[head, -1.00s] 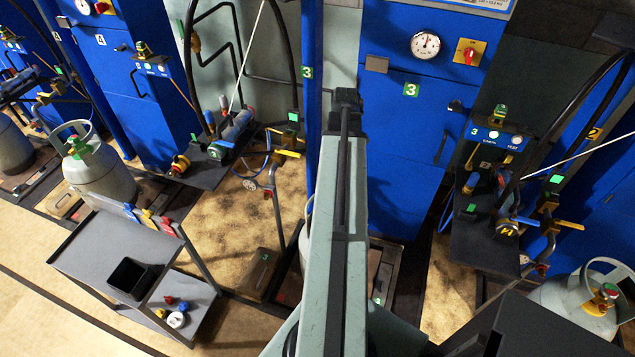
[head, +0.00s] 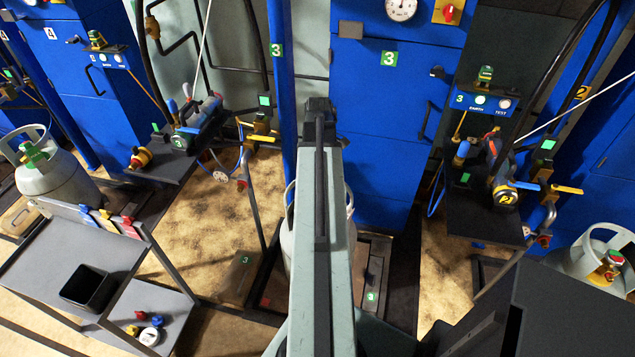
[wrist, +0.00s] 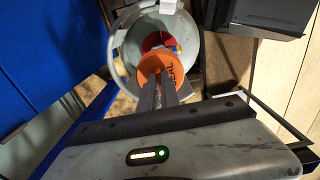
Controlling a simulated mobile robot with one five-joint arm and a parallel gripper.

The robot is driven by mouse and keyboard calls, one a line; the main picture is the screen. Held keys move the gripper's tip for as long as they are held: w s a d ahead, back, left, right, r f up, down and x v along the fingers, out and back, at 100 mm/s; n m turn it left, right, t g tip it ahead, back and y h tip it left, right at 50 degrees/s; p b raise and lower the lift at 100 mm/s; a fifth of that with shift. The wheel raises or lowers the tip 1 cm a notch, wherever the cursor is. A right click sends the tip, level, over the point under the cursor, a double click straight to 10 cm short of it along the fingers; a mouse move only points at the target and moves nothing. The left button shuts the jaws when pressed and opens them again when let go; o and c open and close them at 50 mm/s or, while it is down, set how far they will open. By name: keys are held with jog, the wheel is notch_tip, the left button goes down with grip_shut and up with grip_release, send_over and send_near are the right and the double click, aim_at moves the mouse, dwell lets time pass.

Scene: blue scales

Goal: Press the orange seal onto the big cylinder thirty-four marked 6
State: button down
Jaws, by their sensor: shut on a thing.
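In the wrist view, my gripper (wrist: 161,84) is shut on the orange seal (wrist: 153,64), a round piece with dark marks on its face. Behind the seal is a grey gas cylinder (wrist: 189,52) with a ring-shaped collar and something red at its middle. The seal overlaps the red part in the picture; I cannot tell whether they touch. No number 6 is readable on this cylinder. In the head view, my arm covers most of a grey cylinder (head: 287,243) at station 3, and my gripper is hidden.
A grey trolley (head: 55,255) with a black bin (head: 88,288) and coloured seals stands at the left. Other grey cylinders stand at the far left (head: 58,184) and right (head: 590,262). Blue cabinets (head: 385,150) close off the back. A dark shelf (head: 480,220) juts out on the right.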

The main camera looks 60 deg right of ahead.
jog(key=shift+r, duration=0.1)
notch_tip(320, 180, down, 8)
jog(key=b, duration=0.8)
jog(key=shift+f+b, duration=1.75)
jog(key=shift+f, duration=0.05)
dwell(0.7)
jog(key=c, duration=1.5)
grip_release()
jog(key=shift+r, duration=0.2)
notch_tip(320, 180, up, 8)
jog(key=p, duration=0.8)
jog(key=shift+f, duration=0.25)
